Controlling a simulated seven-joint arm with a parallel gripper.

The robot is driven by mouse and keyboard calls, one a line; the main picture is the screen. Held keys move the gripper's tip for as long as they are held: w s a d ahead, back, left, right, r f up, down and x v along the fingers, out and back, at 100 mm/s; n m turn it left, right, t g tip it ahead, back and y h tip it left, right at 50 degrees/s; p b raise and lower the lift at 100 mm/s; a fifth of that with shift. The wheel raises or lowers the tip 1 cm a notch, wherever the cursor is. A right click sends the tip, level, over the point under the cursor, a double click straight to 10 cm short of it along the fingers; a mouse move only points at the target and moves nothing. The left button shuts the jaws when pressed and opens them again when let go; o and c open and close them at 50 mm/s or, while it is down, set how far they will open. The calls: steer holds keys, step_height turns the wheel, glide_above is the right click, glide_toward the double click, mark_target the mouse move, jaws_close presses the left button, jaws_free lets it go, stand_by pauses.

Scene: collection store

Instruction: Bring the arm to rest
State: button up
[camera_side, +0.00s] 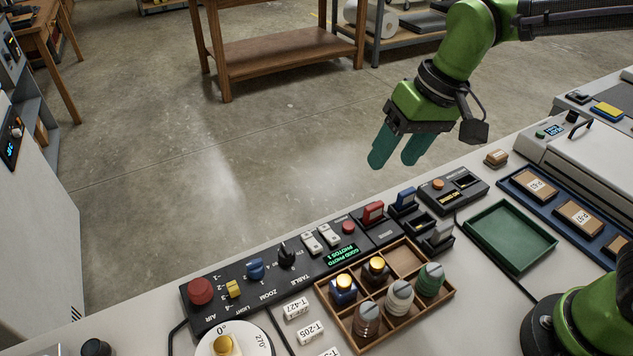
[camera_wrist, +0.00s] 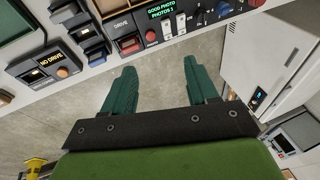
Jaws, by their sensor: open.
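My gripper (camera_side: 396,148) has two teal fingers on a green and black wrist. It hangs in the air beyond the far edge of the bench, above the grey floor. In the wrist view the two fingers (camera_wrist: 160,92) stand apart with only floor between them. The gripper is open and empty and touches nothing. My green arm reaches in from the upper right.
A black control panel (camera_side: 318,268) with knobs and switches lies along the bench. A wooden divided tray (camera_side: 408,258) holds several lit or striped pieces. A green tray (camera_side: 510,236) is empty. A wooden table (camera_side: 280,48) stands behind on the floor.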

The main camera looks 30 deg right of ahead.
steer(key=s+d+r+m+t, duration=0.2)
steer(key=s+d+m+t, duration=0.1)
steer(key=s+d, duration=0.6)
steer(key=d+t, duration=0.1)
steer(key=d, duration=0.3)
steer(key=shift+s+t+h, duration=0.3)
steer(key=shift+s+t, duration=0.1)
steer(key=shift+a, duration=0.1)
steer(key=shift+c, duration=0.4)
